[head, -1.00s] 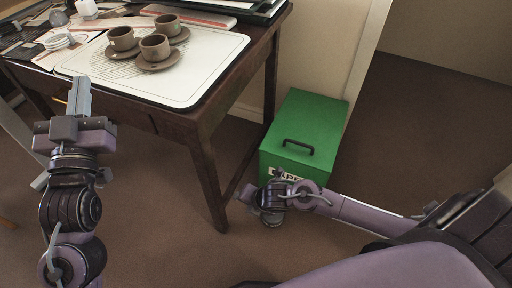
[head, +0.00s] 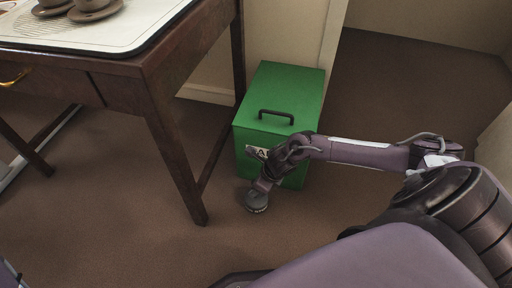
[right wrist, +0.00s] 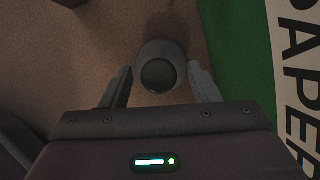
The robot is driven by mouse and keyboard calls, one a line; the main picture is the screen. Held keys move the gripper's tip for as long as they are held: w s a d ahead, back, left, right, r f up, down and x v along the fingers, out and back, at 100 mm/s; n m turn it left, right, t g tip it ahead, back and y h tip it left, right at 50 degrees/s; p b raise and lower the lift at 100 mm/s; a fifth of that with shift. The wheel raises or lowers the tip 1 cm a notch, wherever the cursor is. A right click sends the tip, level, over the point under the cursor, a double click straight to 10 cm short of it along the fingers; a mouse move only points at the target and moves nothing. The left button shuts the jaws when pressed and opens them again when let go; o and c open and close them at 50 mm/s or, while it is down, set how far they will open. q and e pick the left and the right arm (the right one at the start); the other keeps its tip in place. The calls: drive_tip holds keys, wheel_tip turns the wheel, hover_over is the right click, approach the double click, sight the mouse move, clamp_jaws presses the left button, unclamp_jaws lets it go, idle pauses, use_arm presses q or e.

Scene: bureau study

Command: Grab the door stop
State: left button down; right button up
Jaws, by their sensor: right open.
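The door stop (right wrist: 161,72) is a grey round piece with a dark top, standing on the carpet. In the right wrist view it lies between the fingertips of my right gripper (right wrist: 160,84). The fingers are open, with a gap visible on each side of it. In the head view the door stop (head: 257,203) shows low on the floor in front of the green box, just below my right gripper (head: 267,184), which is small and partly hidden by its own wrist. My left gripper is out of the head view; only a sliver of my left arm shows at the lower left.
A green box (head: 290,95) with a black handle and a paper label stands right behind the right gripper, close beside it in the right wrist view (right wrist: 238,40). A dark wooden desk (head: 160,65) with its leg stands to the left. Open carpet (head: 110,200) lies in front.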

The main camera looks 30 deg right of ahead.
drive_tip(key=shift+x, duration=0.8)
drive_tip(key=shift+c, duration=0.3)
clamp_jaws()
idle(0.4)
drive_tip(key=shift+w+r, duration=0.1)
drive_tip(key=shift+r, duration=0.05)
